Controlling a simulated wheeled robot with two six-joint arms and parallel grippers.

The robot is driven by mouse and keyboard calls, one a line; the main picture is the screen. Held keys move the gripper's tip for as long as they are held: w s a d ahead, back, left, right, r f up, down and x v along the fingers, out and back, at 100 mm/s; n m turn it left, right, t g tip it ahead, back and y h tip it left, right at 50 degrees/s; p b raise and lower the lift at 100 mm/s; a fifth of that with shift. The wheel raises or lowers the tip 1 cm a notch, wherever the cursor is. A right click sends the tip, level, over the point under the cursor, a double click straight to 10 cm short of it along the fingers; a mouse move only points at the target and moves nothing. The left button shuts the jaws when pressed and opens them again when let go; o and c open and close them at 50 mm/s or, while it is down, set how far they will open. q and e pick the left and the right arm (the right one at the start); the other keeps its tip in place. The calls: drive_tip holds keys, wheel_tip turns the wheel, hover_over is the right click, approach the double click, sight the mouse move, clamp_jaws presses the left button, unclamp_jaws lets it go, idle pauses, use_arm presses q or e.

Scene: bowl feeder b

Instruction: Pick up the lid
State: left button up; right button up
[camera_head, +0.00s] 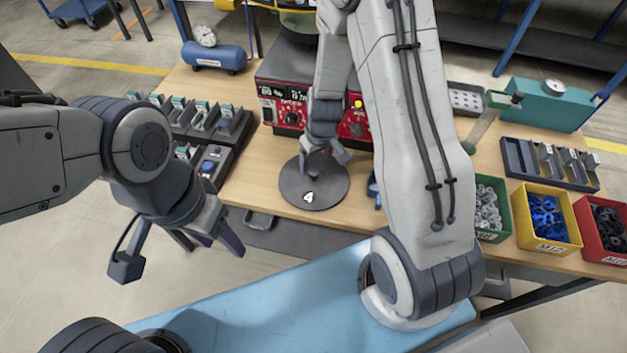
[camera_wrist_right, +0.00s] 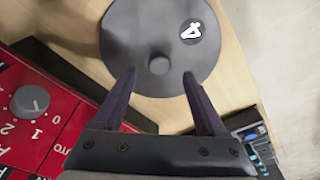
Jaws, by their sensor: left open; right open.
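The lid is a dark grey round disc (camera_head: 296,188) lying flat on the wooden bench, with a white "4" mark on it. In the right wrist view the lid (camera_wrist_right: 135,35) shows a small round knob (camera_wrist_right: 159,65) at its middle. My right gripper (camera_head: 325,155) is open over the lid. In the right wrist view its fingertips (camera_wrist_right: 159,75) lie to either side of the knob, with gaps on both sides. Whether they are level with the knob or above it I cannot tell. My left gripper (camera_head: 182,252) is open and empty, in front of the bench at left.
A red control box (camera_head: 290,100) stands behind the lid. Racks of small parts (camera_head: 225,130) are at left. Green (camera_head: 490,235), yellow (camera_head: 548,243) and red (camera_head: 615,255) bins and a dark divided tray (camera_head: 515,155) are at right.

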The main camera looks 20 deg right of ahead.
sight(314, 171)
drive_tip(key=f+b, duration=0.1)
drive_tip(key=f, duration=0.1)
drive_tip(key=f+b, duration=0.1)
drive_tip(key=f, duration=0.2)
drive_tip(key=shift+w+f+b, duration=0.3)
drive_tip(key=shift+w+b, duration=0.1)
drive_tip(key=shift+r, duration=0.1)
clamp_jaws()
